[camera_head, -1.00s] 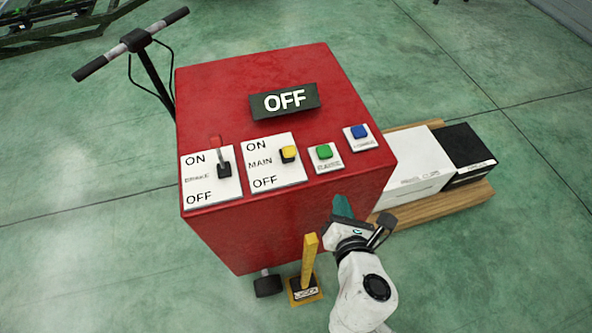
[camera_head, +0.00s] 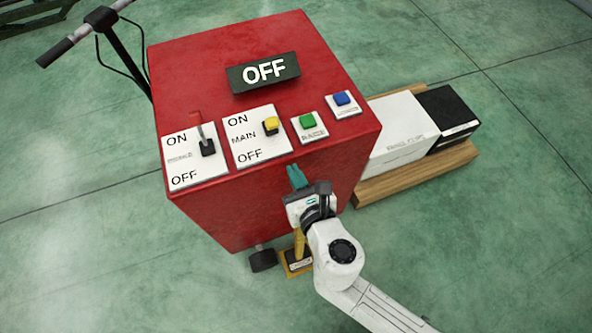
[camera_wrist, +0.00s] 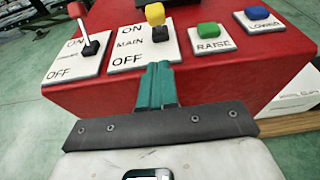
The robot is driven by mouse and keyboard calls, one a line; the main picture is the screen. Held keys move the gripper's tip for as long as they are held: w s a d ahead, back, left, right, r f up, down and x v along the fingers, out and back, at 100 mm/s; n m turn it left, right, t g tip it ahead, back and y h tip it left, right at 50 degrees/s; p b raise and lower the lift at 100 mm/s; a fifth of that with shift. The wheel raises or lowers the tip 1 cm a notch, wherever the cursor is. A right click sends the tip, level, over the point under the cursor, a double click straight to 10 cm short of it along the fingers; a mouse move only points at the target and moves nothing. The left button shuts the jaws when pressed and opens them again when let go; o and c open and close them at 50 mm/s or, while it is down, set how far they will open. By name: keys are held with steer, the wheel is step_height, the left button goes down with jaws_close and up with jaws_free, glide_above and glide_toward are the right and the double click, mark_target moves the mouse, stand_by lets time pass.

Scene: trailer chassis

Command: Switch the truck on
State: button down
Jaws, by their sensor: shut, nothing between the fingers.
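The red truck body (camera_head: 225,75) carries a black display (camera_head: 263,72) reading OFF. Its sloped top edge has a brake switch (camera_head: 205,140) with a red-tipped lever and a MAIN switch (camera_head: 271,126) with a yellow knob, each on a white plate marked ON and OFF. The yellow knob (camera_wrist: 155,14) and brake lever (camera_wrist: 78,12) also show in the wrist view. My gripper (camera_head: 296,174), with teal fingers, is shut and empty. It is in front of the panel, below the MAIN and green buttons, apart from the switches. In the wrist view, the fingers (camera_wrist: 158,72) point toward the MAIN plate.
A green RAISE button (camera_head: 307,121) and a blue LOWER button (camera_head: 342,98) sit right of the MAIN switch. A yellow post (camera_head: 299,245) stands on the floor below my gripper. White (camera_head: 403,135) and black (camera_head: 448,112) boxes lie on a pallet at right.

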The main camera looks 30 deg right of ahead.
mark_target(274, 128)
steer(key=w, duration=0.3)
steer(key=w+d+p, duration=0.1)
steer(key=w, duration=0.4)
steer(key=shift+w+d+p, duration=0.3)
steer(key=shift+w, duration=0.05)
steer(key=shift+w+d+r, duration=0.1)
steer(key=shift+w+r, duration=0.05)
steer(key=shift+w, duration=0.45)
steer(key=shift+w, duration=0.1)
